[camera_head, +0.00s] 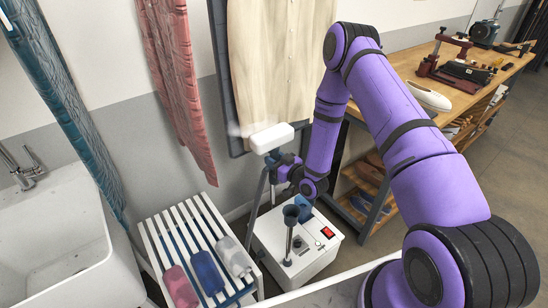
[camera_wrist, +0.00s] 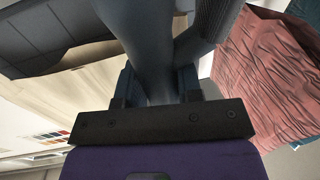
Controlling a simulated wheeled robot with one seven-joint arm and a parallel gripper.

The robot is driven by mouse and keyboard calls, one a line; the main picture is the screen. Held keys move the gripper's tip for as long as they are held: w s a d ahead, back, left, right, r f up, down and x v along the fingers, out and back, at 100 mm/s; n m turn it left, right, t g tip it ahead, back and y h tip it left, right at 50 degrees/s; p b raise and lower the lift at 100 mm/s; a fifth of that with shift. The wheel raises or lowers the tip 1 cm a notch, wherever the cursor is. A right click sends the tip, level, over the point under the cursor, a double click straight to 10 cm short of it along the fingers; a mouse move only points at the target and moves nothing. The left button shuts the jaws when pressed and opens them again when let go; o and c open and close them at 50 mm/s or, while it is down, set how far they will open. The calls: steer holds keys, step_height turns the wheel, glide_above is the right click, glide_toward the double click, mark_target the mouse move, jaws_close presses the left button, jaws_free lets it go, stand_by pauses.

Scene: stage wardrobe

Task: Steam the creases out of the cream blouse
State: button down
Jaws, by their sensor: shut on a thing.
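The cream blouse (camera_head: 272,55) hangs against a dark board on the wall, and its cloth shows faint vertical creases. Part of a cream cloth also shows at the left of the wrist view (camera_wrist: 75,98). My gripper (camera_head: 279,163) is shut on the handle of the steamer head (camera_head: 272,138), a white block just in front of the blouse's lower part. A pale wisp of steam shows at its left end. In the wrist view the grey handle (camera_wrist: 145,45) runs up between my gripper's fingers (camera_wrist: 158,88). Whether the head touches the cloth cannot be told.
The white steamer base (camera_head: 310,262) with a red switch and dark post stands on the floor below. A pink cloth (camera_head: 175,75) hangs beside the blouse. A wooden workbench (camera_head: 455,95) is right.

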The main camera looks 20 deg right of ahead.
mark_target(295, 128)
steer(key=shift+f, duration=2.1)
steer(key=shift+s+a+v, duration=0.1)
steer(key=shift+a+v, duration=0.05)
steer(key=shift+v, duration=0.85)
steer(key=shift+s+a+v, duration=0.1)
steer(key=shift+a+v, duration=0.05)
steer(key=shift+v, duration=0.8)
steer(key=shift+s+a+v, duration=0.1)
steer(key=shift+a+v, duration=0.05)
steer(key=shift+v, duration=0.85)
steer(key=shift+w, duration=0.1)
step_height(295, 128, up, 7)
steer(key=shift+r, duration=0.25)
steer(key=w+d+r+m+h, duration=0.1)
steer(key=w+r+h, duration=0.1)
steer(key=w+d+r+m+t+h, duration=0.1)
steer(key=d+r+m+h, duration=0.1)
steer(key=r+h, duration=0.1)
steer(key=w+d+r+m+t+h, duration=0.1)
steer(key=w+d+r+m+h, duration=0.1)
steer(key=r+h, duration=0.1)
steer(key=shift+w+d+r, duration=0.15)
steer(key=shift+w, duration=0.2)
